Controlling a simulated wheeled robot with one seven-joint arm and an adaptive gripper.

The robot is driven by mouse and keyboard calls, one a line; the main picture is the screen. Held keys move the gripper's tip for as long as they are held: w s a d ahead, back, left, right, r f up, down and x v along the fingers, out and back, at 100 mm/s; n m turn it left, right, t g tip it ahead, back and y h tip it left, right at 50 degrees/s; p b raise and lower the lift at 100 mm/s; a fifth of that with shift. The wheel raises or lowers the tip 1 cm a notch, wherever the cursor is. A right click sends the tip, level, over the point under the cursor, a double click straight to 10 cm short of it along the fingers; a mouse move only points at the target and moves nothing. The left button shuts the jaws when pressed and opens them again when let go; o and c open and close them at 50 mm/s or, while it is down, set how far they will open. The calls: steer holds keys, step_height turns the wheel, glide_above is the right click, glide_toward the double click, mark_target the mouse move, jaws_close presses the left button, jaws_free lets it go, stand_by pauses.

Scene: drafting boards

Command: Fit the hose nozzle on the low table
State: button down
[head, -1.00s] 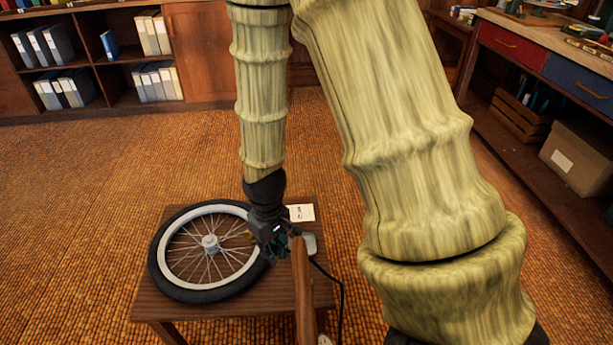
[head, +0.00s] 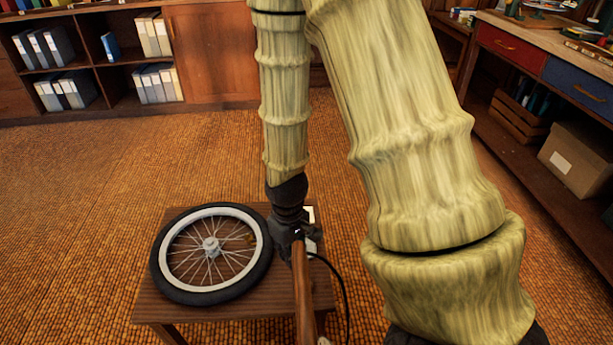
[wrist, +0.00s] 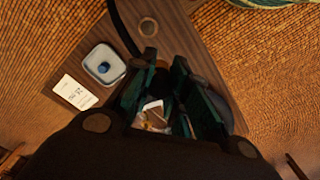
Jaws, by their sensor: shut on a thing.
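The low table (head: 175,309) carries a bicycle wheel (head: 262,262) lying flat, with a black tyre, white rim and spokes. My gripper (head: 299,236) is just right of the wheel, low over the table. In the wrist view my gripper's dark green fingers (wrist: 172,98) are shut on what seems to be the hose nozzle, which is mostly hidden between them. A black hose (wrist: 127,30) runs up to the fingers; it also loops at the table's right side in the head view (head: 344,290). A small white and tan thing (wrist: 153,110) shows between the fingers, unclear.
A white dish (wrist: 104,65) with a blue knob-like piece in it and a printed card (wrist: 76,92) lie on the table. Shelves and a workbench (head: 545,75) are farther off; the floor around is clear.

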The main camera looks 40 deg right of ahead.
steer(key=s+d+p, duration=0.1)
steer(key=s+d, duration=0.1)
steer(key=d, duration=0.1)
steer(key=shift+s, duration=0.2)
stand_by(0.3)
steer(key=shift+f+b, duration=1.65)
steer(key=shift+f, duration=2.95)
steer(key=shift+f, duration=1.25)
steer(key=c, duration=1.8)
jaws_free()
steer(key=shift+c, duration=0.2)
steer(key=o, duration=0.5)
steer(key=shift+o, duration=0.2)
